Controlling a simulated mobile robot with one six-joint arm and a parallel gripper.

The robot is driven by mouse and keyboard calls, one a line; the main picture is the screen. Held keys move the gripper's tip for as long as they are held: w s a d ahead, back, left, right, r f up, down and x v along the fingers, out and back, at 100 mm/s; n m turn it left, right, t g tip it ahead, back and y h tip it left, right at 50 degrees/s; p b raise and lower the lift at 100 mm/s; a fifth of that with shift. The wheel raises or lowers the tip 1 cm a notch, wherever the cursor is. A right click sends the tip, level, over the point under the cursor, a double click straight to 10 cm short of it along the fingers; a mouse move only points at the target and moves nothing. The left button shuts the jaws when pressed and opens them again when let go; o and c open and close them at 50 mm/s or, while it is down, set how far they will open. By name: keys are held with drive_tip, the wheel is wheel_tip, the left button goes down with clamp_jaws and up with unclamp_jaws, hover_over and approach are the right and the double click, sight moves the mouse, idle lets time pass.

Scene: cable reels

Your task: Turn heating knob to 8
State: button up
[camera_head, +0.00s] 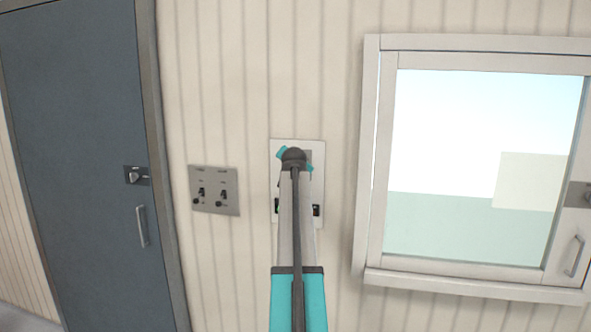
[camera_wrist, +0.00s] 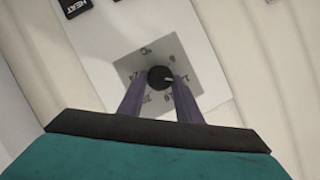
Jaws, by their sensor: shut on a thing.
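The heating knob (camera_wrist: 160,77) is a round black dial with a light pointer mark, on a grey square scale plate (camera_wrist: 138,63) in the wrist view. The mark points to the right in that tilted view. In the head view my arm and wrist cover the knob, and my gripper there is hidden. The white control panel (camera_head: 275,155) shows around my wrist.
A "HEAT" label (camera_wrist: 76,6) sits near the panel's edge in the wrist view. A grey switch plate (camera_head: 214,207) is on the wall to the left. Further left is a blue-grey door (camera_head: 75,150) with a handle (camera_head: 141,226). A framed window (camera_head: 372,190) is to the right.

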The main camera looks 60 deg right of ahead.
drive_tip(key=shift+w+a+r+n+g+h+b, duration=0.1)
drive_tip(key=shift+w+n+g+h+b, duration=0.15)
drive_tip(key=shift+n+g+b, duration=1)
drive_tip(key=shift+w+d+r+n+g+h+b, duration=0.1)
drive_tip(key=shift+n+g+h+b, duration=0.45)
drive_tip(key=shift+n, duration=1.15)
drive_tip(key=shift+w+a+n+g+h+b, duration=0.1)
drive_tip(key=shift+w+n+g+b, duration=0.1)
drive_tip(key=shift+n+g+b, duration=1.1)
drive_tip(key=shift+n, duration=0.25)
drive_tip(key=o, duration=1)
drive_tip(key=shift+o, duration=0.2)
drive_tip(key=shift+f, duration=0.1)
drive_tip(key=shift+a, duration=0.15)
